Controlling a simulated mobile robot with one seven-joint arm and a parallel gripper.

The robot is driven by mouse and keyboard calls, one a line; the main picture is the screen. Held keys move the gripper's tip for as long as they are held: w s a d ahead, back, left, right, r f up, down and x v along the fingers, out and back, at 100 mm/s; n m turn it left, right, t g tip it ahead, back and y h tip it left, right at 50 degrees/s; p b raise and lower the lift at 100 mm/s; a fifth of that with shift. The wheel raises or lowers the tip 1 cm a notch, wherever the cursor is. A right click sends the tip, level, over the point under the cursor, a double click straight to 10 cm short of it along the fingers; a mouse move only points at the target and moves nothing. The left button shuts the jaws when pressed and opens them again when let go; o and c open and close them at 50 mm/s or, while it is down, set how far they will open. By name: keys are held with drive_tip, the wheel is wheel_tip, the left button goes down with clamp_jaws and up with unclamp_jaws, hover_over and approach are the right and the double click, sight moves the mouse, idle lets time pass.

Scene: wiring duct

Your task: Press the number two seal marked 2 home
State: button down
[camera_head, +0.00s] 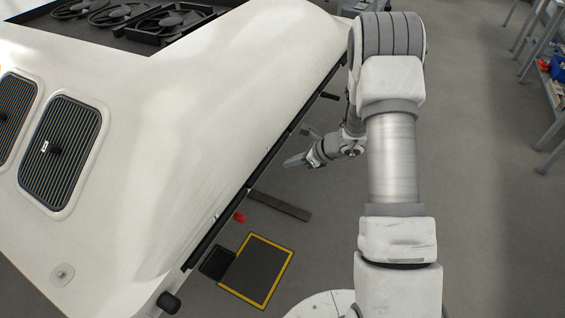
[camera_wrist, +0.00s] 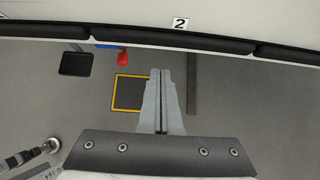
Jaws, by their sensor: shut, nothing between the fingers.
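The seal marked 2 (camera_wrist: 170,41) is a long black strip along the lower edge of the white body in the wrist view. A white label with a 2 (camera_wrist: 180,23) sits just above it. Small gaps part it from the black strips on either side. In the head view a dark strip (camera_head: 228,215) runs along the slanted body edge, but no number shows there. My gripper (camera_wrist: 161,72) is shut and empty, its fingertips below the strip in the wrist view and apart from it. In the head view my gripper (camera_head: 290,162) is right of the body edge.
A shelf (camera_head: 552,85) stands far right; grey floor between is clear.

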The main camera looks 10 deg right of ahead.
drive_tip(key=p+v, duration=0.1)
drive_tip(key=v, duration=0.7)
drive_tip(key=shift+w, duration=0.1)
drive_tip(key=s+a+r+n+g, duration=0.1)
drive_tip(key=s+a+r+n, duration=0.2)
drive_tip(key=s+r+n, duration=0.45)
drive_tip(key=s+a+r+n+g, duration=0.1)
drive_tip(key=s+a+r+n, duration=0.3)
drive_tip(key=r, duration=0.7)
drive_tip(key=s+d+r+n+t+h, duration=0.1)
drive_tip(key=s+d+r+n+h, duration=0.1)
drive_tip(key=s+r+n+h, duration=0.4)
drive_tip(key=s+d+r+n+t+h, duration=0.15)
drive_tip(key=s+r+n, duration=0.25)
drive_tip(key=s+n, duration=0.4)
wheel_tip(320, 180, up, 12)
drive_tip(key=s+p, duration=0.1)
drive_tip(key=p, duration=1.2)
drive_tip(key=shift+s+d+r, duration=0.25)
drive_tip(key=shift+s+d, duration=0.1)
drive_tip(key=shift+d, duration=0.05)
